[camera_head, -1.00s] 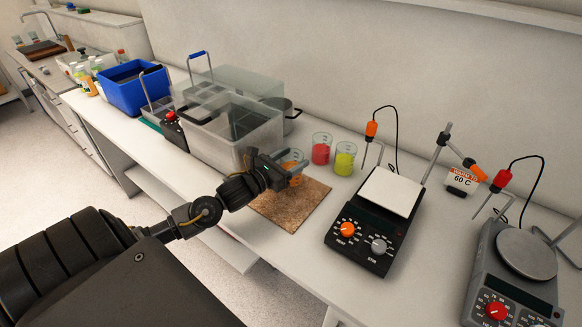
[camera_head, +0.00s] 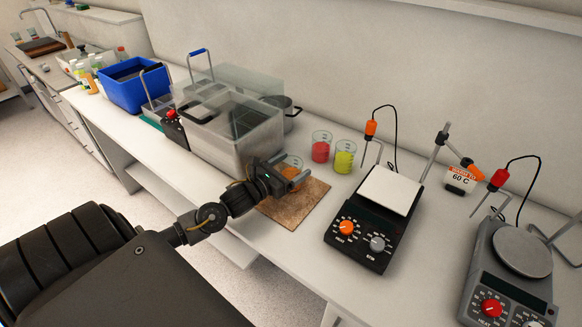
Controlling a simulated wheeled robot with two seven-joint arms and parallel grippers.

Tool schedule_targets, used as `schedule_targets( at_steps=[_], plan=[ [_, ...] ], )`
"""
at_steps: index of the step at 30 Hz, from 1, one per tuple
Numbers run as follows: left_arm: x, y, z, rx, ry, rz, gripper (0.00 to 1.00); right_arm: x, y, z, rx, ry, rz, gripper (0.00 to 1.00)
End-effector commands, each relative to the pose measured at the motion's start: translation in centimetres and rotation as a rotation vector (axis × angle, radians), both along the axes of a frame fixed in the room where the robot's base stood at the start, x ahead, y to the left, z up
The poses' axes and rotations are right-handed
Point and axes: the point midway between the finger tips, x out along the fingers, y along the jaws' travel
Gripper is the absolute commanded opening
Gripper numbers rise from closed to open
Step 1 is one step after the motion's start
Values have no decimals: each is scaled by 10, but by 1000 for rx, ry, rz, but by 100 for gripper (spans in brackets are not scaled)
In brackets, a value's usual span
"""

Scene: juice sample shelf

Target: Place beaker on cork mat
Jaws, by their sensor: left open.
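The cork mat (camera_head: 300,209) lies flat on the white bench, its far-left part hidden by my left gripper. A clear glass beaker with orange liquid (camera_head: 293,162) is at the mat's far edge, mostly hidden behind my left gripper. My left gripper (camera_head: 293,179) is open, with its fingers at the beaker. I cannot tell whether the fingers touch it, or whether its base rests fully on the mat. A beaker with red liquid (camera_head: 320,152) and one with yellow-green liquid (camera_head: 344,160) stand behind the mat. My right gripper is out of view.
A clear plastic tub (camera_head: 237,132) stands left of the mat, close to my left gripper, with a metal pot (camera_head: 288,113) behind it. A black hotplate (camera_head: 366,226) stands to the right, and a grey one (camera_head: 520,260) farther right. A blue bin (camera_head: 132,90) is far left.

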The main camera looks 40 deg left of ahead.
Motion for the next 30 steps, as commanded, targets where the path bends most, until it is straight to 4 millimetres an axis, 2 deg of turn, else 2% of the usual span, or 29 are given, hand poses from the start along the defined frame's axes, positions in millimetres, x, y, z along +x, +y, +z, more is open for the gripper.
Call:
schedule_targets(
  at_steps=[6, 8, 21, 25, 30],
  plan=[
    [0, 0, 6, 0, 0, 0, 82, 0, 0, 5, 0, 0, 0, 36],
    [-8, 1, 0, 1, 3, -1, 82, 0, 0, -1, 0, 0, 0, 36],
    [-90, 13, 0, 0, 3, -2, 82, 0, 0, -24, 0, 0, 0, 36],
    [-106, 16, 1, -1, 3, -1, 82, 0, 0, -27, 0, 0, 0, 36],
    [-116, 18, 3, -1, 0, 0, 82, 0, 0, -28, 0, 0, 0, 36]
  ],
)
